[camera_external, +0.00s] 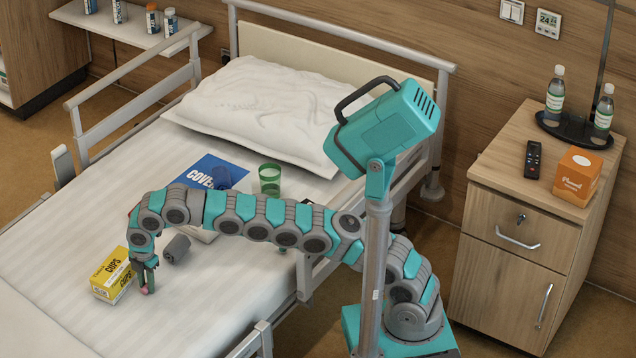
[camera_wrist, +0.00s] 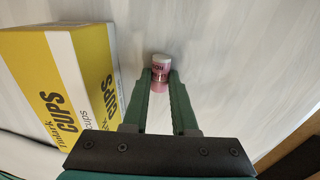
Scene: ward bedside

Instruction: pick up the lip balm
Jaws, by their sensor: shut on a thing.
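The lip balm (camera_wrist: 160,72) is a small pink cylinder with a whitish top. In the wrist view it sits between the tips of my gripper (camera_wrist: 160,86), whose two green fingers are shut on it. In the outside view my gripper (camera_external: 147,284) points down at the bed, just right of the yellow box, and a bit of pink lip balm (camera_external: 144,291) shows at its tips. I cannot tell whether the lip balm touches the sheet.
A yellow and white CUPS box (camera_external: 112,281) stands close left of my gripper. A grey rolled item (camera_external: 176,248), a blue COVER packet (camera_external: 208,171) and a green cup (camera_external: 270,179) lie farther back on the bed (camera_external: 190,320). The sheet in front is clear.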

